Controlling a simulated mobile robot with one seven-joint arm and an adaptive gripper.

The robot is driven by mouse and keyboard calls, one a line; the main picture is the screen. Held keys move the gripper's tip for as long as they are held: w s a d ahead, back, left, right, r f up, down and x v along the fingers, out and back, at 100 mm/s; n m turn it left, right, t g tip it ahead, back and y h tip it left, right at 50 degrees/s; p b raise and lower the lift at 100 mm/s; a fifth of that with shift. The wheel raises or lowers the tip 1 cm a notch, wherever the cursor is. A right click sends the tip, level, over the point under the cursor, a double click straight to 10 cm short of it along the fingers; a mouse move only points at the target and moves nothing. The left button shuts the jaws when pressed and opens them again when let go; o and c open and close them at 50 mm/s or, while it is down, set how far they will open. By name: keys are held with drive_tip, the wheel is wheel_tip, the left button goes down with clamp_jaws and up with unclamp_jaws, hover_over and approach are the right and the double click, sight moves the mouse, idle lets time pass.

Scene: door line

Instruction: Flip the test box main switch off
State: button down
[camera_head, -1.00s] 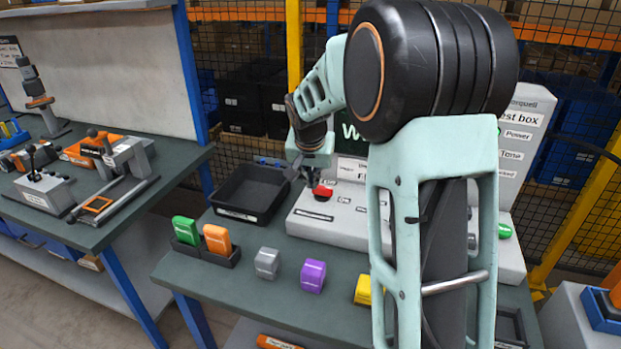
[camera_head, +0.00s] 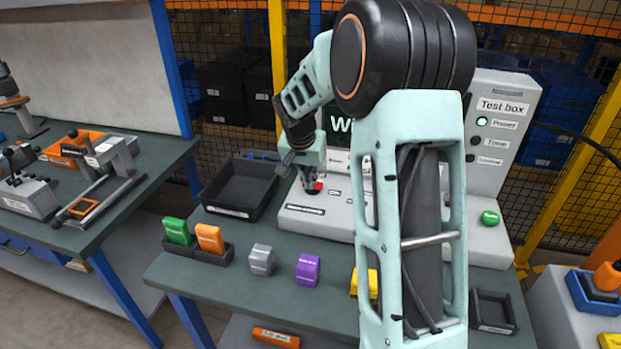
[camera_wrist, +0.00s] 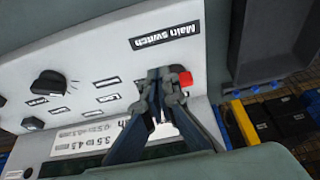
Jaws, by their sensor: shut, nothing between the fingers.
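The test box (camera_head: 507,150) is a grey console at the back of the bench, with a green light lit beside its "Power" label. The red main switch (camera_head: 319,186) is on its left panel, partly covered by my gripper (camera_head: 312,188). In the wrist view the red switch (camera_wrist: 186,78) shows right beside the tips of my gripper (camera_wrist: 164,76), near the "Main switch" label (camera_wrist: 165,36). My gripper is shut and empty, pointing down at the panel. I cannot tell whether it touches the switch.
A black tray (camera_head: 207,195) stands left of the panel. Green (camera_head: 178,231) and orange (camera_head: 210,238) blocks sit in a holder; grey (camera_head: 262,259), purple (camera_head: 308,270) and yellow (camera_head: 371,283) blocks stand in front. A black knob (camera_wrist: 50,84) is on the panel. My arm hides the box's middle.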

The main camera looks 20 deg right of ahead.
sight(320, 190)
drive_tip(key=x, duration=0.7)
drive_tip(key=shift+w+d+f+p, duration=0.15)
drive_tip(key=shift+w+d+p, duration=0.55)
drive_tip(key=shift+w, duration=0.25)
drive_tip(key=shift+w+d, duration=0.5)
drive_tip(key=shift+w, duration=0.35)
